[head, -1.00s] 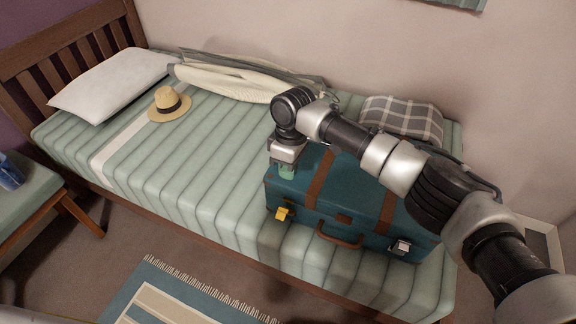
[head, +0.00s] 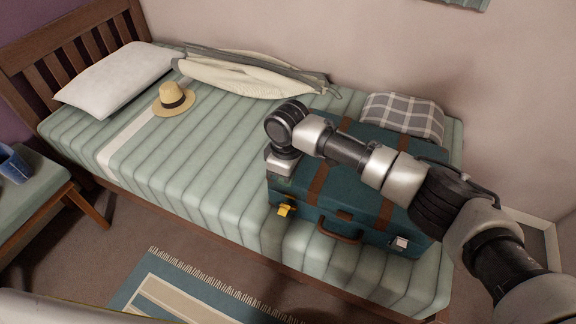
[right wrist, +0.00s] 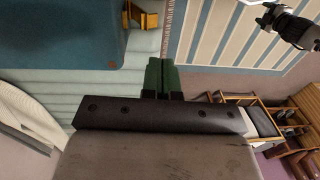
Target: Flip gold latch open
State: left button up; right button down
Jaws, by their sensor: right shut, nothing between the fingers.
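A teal suitcase (head: 350,200) with brown straps lies on the bed. The gold latch (head: 285,210) is on its front face near the left end; it also shows at the top of the right wrist view (right wrist: 145,19). A silver latch (head: 400,243) is near the front's right end. My right gripper (right wrist: 161,76) has its green fingers closed together, empty, apart from the gold latch in the wrist picture. In the head view its wrist hangs over the suitcase's left end and the fingertips are hidden. Part of my left arm shows in the right wrist view; its jaws are unclear.
A plaid cushion (head: 403,117) sits behind the suitcase. A straw hat (head: 174,99), a white pillow (head: 118,78) and a crumpled cream blanket (head: 250,78) lie on the bed (head: 190,165). A striped rug (head: 180,290) is on the floor.

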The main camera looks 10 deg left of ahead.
jog(key=s+p, duration=0.1)
jog(key=s+t+p, duration=0.1)
jog(key=s+a+f+t+p, duration=0.1)
jog(key=s, duration=0.1)
jog(key=shift+a+f+h, duration=0.1)
jog(key=shift+h, duration=0.2)
dwell(0.3)
dwell(1.2)
